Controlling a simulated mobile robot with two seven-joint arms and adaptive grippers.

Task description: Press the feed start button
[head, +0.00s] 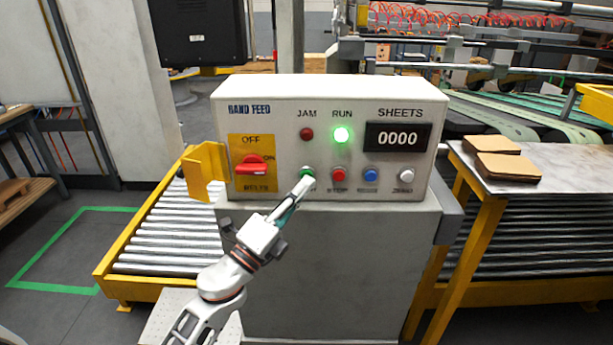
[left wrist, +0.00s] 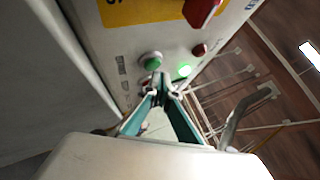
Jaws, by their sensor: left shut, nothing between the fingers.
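The control box (head: 330,95) has a green button (head: 308,171) in its lower row, partly covered by my left gripper (head: 302,187). The label under it is mostly hidden. In the left wrist view the green button (left wrist: 151,60) sits just beyond the fingertips (left wrist: 161,84), slightly to their left. My left gripper is shut and empty, its tips at or very near the button; I cannot tell whether they touch it. The green RUN lamp (head: 341,134) is lit. The SHEETS display (head: 398,137) reads 0000. My right gripper is not in view.
The red STOP button (head: 338,174), a blue button (head: 370,174) and a white ZERO button (head: 406,175) stand to the right. Cardboard sheets (head: 508,168) lie on the right table.

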